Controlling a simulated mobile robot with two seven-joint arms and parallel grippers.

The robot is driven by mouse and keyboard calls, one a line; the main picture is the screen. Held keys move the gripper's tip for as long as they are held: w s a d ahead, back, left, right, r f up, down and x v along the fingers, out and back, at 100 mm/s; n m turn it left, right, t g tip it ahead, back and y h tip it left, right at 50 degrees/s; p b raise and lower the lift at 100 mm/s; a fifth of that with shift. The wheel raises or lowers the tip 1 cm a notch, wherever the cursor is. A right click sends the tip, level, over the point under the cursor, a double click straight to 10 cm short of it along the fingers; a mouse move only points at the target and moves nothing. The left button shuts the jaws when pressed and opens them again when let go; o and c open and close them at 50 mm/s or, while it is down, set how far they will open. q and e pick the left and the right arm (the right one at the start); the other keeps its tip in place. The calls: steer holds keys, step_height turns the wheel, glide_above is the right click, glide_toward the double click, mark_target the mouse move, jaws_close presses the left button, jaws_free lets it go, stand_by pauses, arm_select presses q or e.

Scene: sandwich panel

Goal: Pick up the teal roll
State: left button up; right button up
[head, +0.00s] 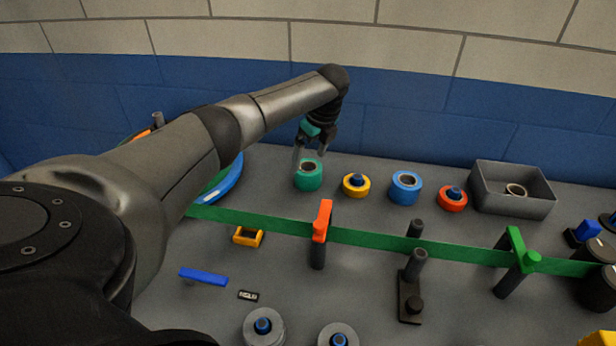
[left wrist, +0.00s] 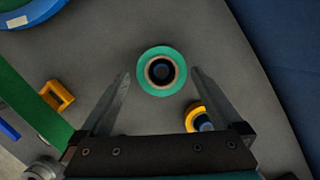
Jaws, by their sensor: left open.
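The teal roll (head: 308,179) stands on the grey table near the back, left of the yellow roll. It is a short ring with a brown core, and its centre hole looks dark. My left gripper (head: 314,155) is above it, with its fingers pointing down toward the roll. In the left wrist view the teal roll (left wrist: 162,73) lies ahead of the two open fingertips (left wrist: 160,74), roughly centred between them. No contact shows. My right gripper is in neither view.
A yellow roll (head: 356,185), a blue roll (head: 405,188) and a red roll (head: 453,199) stand to the right. A grey bin (head: 513,205) holds a ring. A green band (head: 380,239) crosses in front past an orange clip (head: 322,222). The blue wall is close behind.

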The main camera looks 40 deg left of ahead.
mark_target(307, 169)
arm_select(q)
steer(key=x, duration=0.2)
steer(key=b+x, duration=0.1)
steer(key=x, duration=0.1)
steer(key=shift+d+f, duration=0.2)
steer(key=shift+c, duration=0.4)
steer(key=shift+c, duration=0.7)
steer(key=c, duration=1)
steer(key=shift+o, duration=0.2)
steer(key=shift+w+r, duration=0.1)
steer(key=shift+r, duration=0.1)
step_height(307, 169, up, 20)
steer(key=p, duration=0.4)
steer(key=shift+f, duration=0.15)
